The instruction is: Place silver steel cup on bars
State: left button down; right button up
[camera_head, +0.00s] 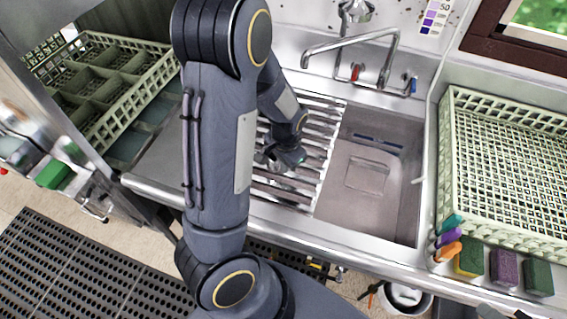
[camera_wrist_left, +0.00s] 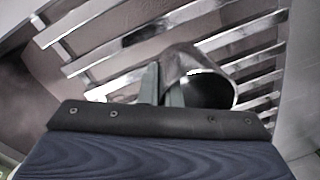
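The silver steel cup (camera_wrist_left: 188,62) shows in the left wrist view, with its dark round mouth turned to the right and towards the camera. It is over the metal bars (camera_wrist_left: 110,58) and looks tilted; whether it touches them I cannot tell. My left gripper (camera_wrist_left: 161,84) has its two fingers close together at the cup's left side, with the cup's wall apparently between them. In the head view my left gripper (camera_head: 287,158) is low over the bars (camera_head: 315,145) beside the sink; the cup is mostly hidden there. My right gripper is not in view.
The sink basin (camera_head: 368,180) lies right of the bars, with a faucet (camera_head: 350,42) behind. A pale green rack (camera_head: 510,150) stands at the right, another crate (camera_head: 130,95) at the left. Sponges (camera_head: 505,268) line the right front edge. The right-hand bars look clear.

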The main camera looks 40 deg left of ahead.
pick_arm(q)
jog(key=shift+f, duration=0.15)
jog(key=c, duration=1.6)
grip_release()
notch_tip(320, 180, up, 12)
jog(key=s+d+r+n+t+h, duration=0.1)
jog(key=s+d+r, duration=0.1)
jog(key=s, duration=0.3)
jog(key=s+d+r+n+t+h, duration=0.1)
jog(key=s+d+r+t+h, duration=0.1)
jog(key=s+d, duration=0.3)
jog(key=s+d+r+n+t+h, duration=0.1)
jog(key=s+d+r+n+t, duration=0.1)
jog(key=s+d+r, duration=0.1)
jog(key=shift+s+d+r+h, duration=0.15)
jog(key=shift+s+r+h, duration=0.25)
jog(key=shift+s, duration=0.5)
